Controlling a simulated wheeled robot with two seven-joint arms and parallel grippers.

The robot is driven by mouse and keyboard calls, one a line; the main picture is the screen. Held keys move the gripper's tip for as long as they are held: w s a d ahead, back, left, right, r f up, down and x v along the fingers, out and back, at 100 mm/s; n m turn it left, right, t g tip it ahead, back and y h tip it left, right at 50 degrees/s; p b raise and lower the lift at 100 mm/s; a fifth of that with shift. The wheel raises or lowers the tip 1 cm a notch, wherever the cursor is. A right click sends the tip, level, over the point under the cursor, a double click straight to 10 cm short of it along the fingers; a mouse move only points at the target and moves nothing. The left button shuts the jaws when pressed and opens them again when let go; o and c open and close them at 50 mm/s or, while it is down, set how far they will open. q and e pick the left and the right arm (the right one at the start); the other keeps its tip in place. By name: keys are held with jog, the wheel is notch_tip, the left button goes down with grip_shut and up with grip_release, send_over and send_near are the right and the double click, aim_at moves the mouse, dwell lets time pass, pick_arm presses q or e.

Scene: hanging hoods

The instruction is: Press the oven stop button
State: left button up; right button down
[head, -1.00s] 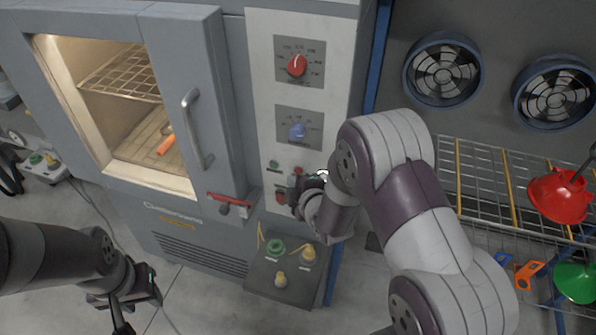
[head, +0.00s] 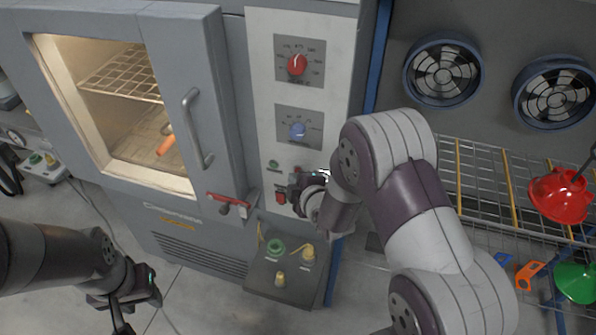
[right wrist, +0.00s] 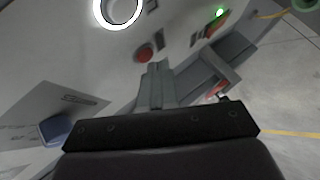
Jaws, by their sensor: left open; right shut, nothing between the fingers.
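The grey oven (head: 222,110) has a pale control panel (head: 262,95). A round red button (right wrist: 144,55) shows in the right wrist view, just past my right fingertips; whether they touch it I cannot tell. In the head view my right gripper (head: 291,187) is at the panel below the blue knob (head: 297,130) and hides most of that button. It is shut and empty, as the right wrist view (right wrist: 155,70) also shows. A red switch (head: 281,196) is beside it, lower left. My left gripper (head: 138,306) is open and empty, low at the left, away from the oven.
A red knob (head: 297,65) and a green button (head: 273,164) are on the panel. A red latch (head: 230,203) juts out beside the door. A box with green and yellow buttons (head: 262,278) is below. A wire rack (head: 490,180) with funnels stands right.

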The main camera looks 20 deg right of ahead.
jog(key=shift+w+d, duration=0.2)
jog(key=shift+w, duration=0.15)
dwell(0.4)
jog(key=shift+s, duration=0.1)
jog(key=shift+s+a, duration=0.45)
jog(key=shift+s, duration=0.15)
jog(key=s+a, duration=0.1)
jog(key=s, duration=0.1)
jog(key=s+a, duration=0.1)
jog(key=s, duration=0.1)
jog(key=shift+a, duration=0.4)
dwell(0.7)
